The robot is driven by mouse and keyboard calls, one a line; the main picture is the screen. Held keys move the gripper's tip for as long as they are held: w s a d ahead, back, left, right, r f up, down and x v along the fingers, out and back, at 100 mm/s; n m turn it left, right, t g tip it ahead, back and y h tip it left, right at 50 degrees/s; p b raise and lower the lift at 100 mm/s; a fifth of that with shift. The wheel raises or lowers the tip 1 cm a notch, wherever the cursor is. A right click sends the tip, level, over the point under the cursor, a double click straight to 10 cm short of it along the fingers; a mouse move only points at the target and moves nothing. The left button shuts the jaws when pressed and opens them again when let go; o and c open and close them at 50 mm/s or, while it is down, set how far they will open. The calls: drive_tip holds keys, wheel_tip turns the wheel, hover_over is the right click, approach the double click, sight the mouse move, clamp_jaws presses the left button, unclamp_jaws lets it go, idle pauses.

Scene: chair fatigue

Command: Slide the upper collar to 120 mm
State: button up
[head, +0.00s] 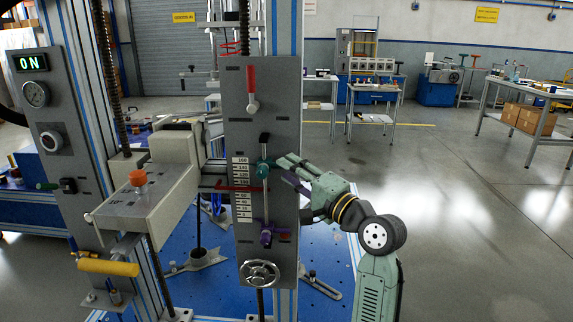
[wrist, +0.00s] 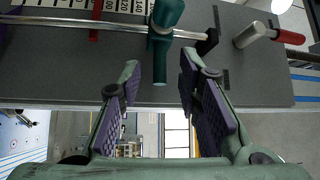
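The teal upper collar (head: 262,170) sits on a vertical rod on the grey panel (head: 240,110), beside the upper part of the white scale (head: 242,190) and above its red mark. In the wrist view the collar (wrist: 163,30) has a teal handle pointing toward my gripper. My gripper (head: 282,166) is at the panel's right side at collar height. In the wrist view my gripper (wrist: 160,78) is open, with a purple-padded finger on each side of the handle's end and visible gaps. A purple lower collar (head: 267,235) sits lower on the rod.
A red-handled lever (head: 252,90) is above the rod; its red grip (wrist: 288,37) shows at right in the wrist view. A handwheel (head: 260,273) is below. A clamp arm with an orange knob (head: 138,178) stands left. The floor at right is clear.

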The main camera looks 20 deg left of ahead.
drive_tip(key=shift+x, duration=0.9)
clamp_jaws()
